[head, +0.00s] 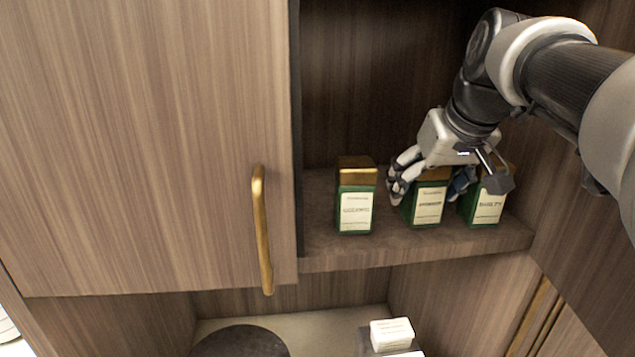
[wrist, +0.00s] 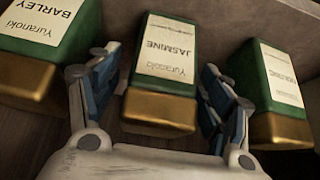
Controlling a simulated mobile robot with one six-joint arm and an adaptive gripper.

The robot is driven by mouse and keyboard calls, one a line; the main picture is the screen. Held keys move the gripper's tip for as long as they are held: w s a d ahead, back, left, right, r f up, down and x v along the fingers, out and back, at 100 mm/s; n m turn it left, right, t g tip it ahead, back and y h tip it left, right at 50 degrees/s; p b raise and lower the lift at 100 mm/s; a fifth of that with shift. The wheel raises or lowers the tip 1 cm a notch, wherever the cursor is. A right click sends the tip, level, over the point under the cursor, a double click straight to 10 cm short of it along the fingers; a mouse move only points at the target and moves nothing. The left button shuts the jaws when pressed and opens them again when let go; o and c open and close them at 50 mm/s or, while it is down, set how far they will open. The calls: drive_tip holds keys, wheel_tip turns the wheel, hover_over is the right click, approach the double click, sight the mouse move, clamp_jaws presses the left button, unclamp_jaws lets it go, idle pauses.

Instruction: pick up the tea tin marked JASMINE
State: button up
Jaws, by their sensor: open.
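The JASMINE tea tin (wrist: 162,75) is green with a gold lid and a cream label. It stands in the middle of a row of three tins on the shelf; in the head view it is the middle tin (head: 427,207). My gripper (head: 430,184) is open over its lid end, one finger on each side. In the wrist view my gripper (wrist: 161,95) shows the tin between its blue-padded fingers, with a small gap on the left; contact on the right is unclear.
The BARLEY tin (wrist: 45,45) is close beside one finger, at the right in the head view (head: 486,208). Another tin (head: 356,205), its label unreadable, stands to the left. A cabinet door (head: 140,130) with a brass handle (head: 262,230) is left of the shelf (head: 400,246).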

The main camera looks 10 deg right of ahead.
drive_tip(key=shift+c, duration=0.4)
drive_tip(key=c, duration=1.1)
drive_tip(key=shift+c, duration=0.4)
drive_tip(key=shift+w+r, duration=0.1)
